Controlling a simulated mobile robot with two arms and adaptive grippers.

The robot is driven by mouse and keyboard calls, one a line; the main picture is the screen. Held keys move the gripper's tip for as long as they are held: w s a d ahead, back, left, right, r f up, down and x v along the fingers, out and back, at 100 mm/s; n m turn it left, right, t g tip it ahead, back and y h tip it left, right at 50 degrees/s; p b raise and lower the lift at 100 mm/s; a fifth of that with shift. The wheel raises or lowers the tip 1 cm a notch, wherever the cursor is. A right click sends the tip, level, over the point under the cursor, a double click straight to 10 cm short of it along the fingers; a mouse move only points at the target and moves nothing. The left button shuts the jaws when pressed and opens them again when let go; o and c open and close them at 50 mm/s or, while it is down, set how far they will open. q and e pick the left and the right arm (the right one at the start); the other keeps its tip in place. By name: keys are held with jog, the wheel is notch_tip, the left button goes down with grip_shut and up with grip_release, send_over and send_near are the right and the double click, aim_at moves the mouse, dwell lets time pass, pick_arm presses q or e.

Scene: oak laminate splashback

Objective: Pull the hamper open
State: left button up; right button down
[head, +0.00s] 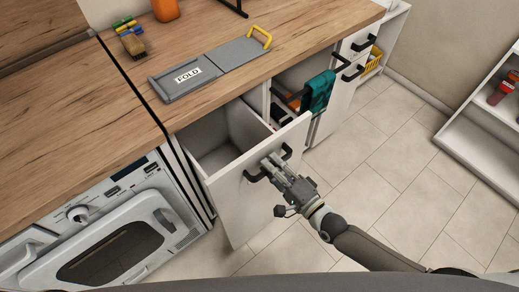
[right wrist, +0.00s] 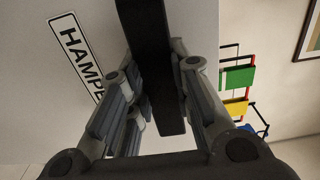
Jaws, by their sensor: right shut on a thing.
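The hamper (head: 236,204) is a white pull-out front with an open box behind it, standing well out from under the wooden counter. Its inside (head: 215,150) looks empty in the part I see. My right gripper (head: 272,163) is shut on its black bar handle (head: 252,178). In the right wrist view the handle (right wrist: 145,45) passes between the fingers of my right gripper (right wrist: 152,85), and a label (right wrist: 80,55) reading "HAMPE", its end hidden, is on the white front. My left gripper is not in view.
A washing machine (head: 110,245) stands left of the hamper. To the right, a teal cloth (head: 318,93) hangs near black handles. A grey folding board (head: 190,79) lies on the counter (head: 70,140). The tiled floor (head: 390,160) is clear. White shelves (head: 478,160) stand far right.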

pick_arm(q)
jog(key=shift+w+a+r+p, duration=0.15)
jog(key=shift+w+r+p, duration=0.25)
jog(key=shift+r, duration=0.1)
pick_arm(e)
jog(key=v, duration=0.9)
jog(key=shift+s+d, duration=0.2)
jog(key=shift+s, duration=0.1)
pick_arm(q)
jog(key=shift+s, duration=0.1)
pick_arm(e)
jog(key=c, duration=1.3)
grip_release()
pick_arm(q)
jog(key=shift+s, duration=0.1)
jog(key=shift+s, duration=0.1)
pick_arm(e)
jog(key=v, duration=1.2)
